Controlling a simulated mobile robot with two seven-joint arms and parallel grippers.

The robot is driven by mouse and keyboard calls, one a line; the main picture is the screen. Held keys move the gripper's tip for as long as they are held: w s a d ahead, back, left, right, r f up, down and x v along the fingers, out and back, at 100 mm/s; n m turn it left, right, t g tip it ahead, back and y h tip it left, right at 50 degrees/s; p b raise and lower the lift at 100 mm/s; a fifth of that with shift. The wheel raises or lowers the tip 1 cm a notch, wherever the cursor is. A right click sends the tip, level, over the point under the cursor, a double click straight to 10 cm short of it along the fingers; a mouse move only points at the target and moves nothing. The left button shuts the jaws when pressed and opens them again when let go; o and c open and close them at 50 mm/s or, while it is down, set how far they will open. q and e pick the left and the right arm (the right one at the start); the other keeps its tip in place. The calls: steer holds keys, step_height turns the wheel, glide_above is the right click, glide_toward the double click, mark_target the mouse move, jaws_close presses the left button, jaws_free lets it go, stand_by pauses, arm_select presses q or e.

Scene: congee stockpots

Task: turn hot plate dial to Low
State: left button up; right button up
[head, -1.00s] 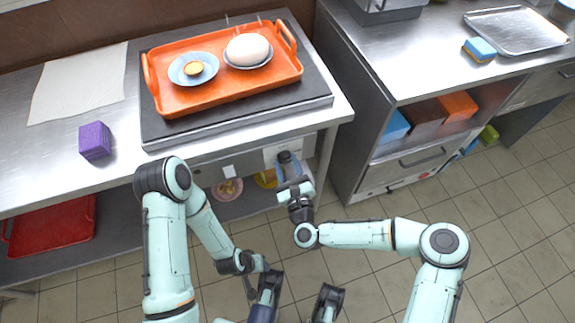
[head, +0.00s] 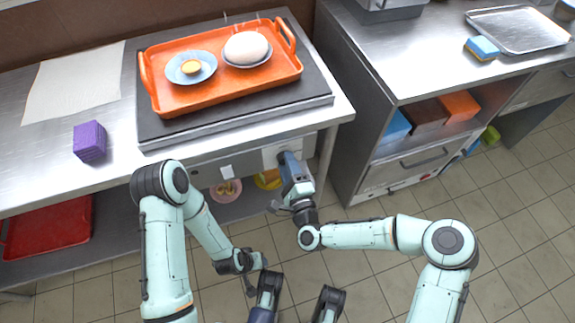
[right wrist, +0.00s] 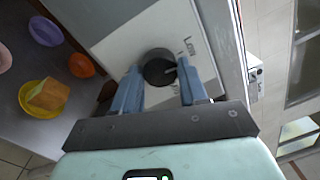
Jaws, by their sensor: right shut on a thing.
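The hot plate dial (right wrist: 158,72) is a round black knob on a pale panel (right wrist: 120,38) in the right wrist view. A white mark shows on the knob's right side. The word Low (right wrist: 187,45) is printed above and right of the knob; other lettering is partly hidden by a finger. My right gripper (right wrist: 158,86) is shut on the dial, one blue finger on each side. In the head view the right gripper (head: 287,162) is at the panel under the counter's front edge and hides the dial. My left gripper (head: 249,287) is low, away from the panel; its jaws are unclear.
An orange tray (head: 180,103) with two dishes rests on the dark hot plate slab (head: 235,118). A purple block (head: 90,141) and white cloth (head: 70,88) lie left. Bowls (head: 226,190) sit on the shelf below. A drawer cabinet (head: 405,172) stands right of the gripper.

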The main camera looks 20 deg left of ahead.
arm_select(q)
steer(key=shift+w+f, duration=0.1)
arm_select(e)
steer(key=shift+n, duration=1)
steer(key=o, duration=1.1)
steer(key=shift+c, duration=0.2)
arm_select(q)
steer(key=shift+s+d+r+g+p, duration=0.15)
steer(key=shift+s+d+r+p, duration=0.1)
steer(key=shift+s+r+p, duration=0.25)
steer(key=shift+s+d+r+g+p, duration=0.15)
steer(key=shift+s+d+r, duration=0.1)
steer(key=shift+s, duration=0.3)
arm_select(e)
steer(key=r+v, duration=0.1)
steer(key=v, duration=1.2)
steer(key=shift+s+f, duration=0.2)
steer(key=shift+f, duration=0.25)
steer(key=shift+d, duration=0.1)
